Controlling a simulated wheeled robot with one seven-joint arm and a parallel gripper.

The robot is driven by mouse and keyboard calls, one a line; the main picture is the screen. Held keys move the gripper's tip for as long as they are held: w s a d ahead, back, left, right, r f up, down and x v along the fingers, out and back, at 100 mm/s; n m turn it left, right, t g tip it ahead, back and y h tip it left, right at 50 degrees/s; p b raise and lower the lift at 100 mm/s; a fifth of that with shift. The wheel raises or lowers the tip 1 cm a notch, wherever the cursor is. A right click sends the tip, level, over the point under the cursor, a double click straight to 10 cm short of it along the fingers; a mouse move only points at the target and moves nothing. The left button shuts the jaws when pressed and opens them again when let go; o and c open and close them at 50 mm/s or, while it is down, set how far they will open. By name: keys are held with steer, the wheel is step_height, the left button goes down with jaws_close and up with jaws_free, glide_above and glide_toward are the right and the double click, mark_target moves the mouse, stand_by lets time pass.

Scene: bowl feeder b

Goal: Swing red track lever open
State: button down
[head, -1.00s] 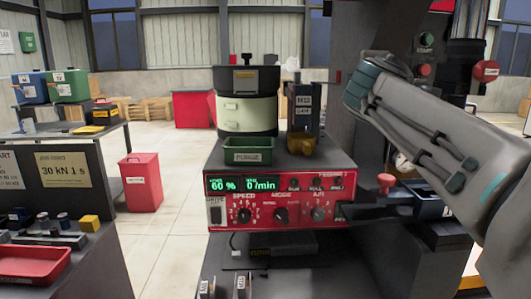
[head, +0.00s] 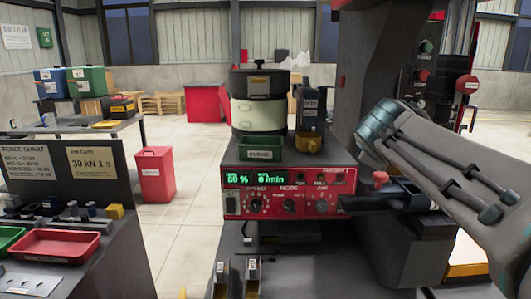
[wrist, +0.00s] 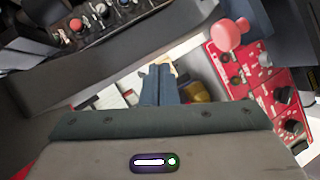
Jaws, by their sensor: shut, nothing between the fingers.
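A red round knob (head: 380,178), which looks like the end of the track lever, stands at the right side of the feeder in the head view. A pinkish-red knob (wrist: 230,33) shows at upper right in the wrist view, above the red control panel (wrist: 262,85). The rest of the lever and its angle are not clear. My gripper (wrist: 157,72) is shut and empty, left of the knob and apart from it in the picture. In the head view my arm is at the right and the fingers cannot be made out.
The bowl feeder (head: 262,112) stands on its red control box (head: 275,195), with a green tray (head: 262,148) in front. A dark upright machine column (head: 362,70) rises behind my arm. A bench with a red tray (head: 55,245) is at left.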

steer(key=s+a+f+m+g+y+p, duration=0.3)
steer(key=s+a+f+m+g+p, duration=0.1)
steer(key=s+f, duration=0.6)
steer(key=s+a+f+m+g+y+p, duration=0.3)
steer(key=s+a+f+m+g+p, duration=0.2)
steer(key=s+f, duration=0.5)
steer(key=shift+s+g, duration=0.5)
steer(key=shift+s, duration=0.3)
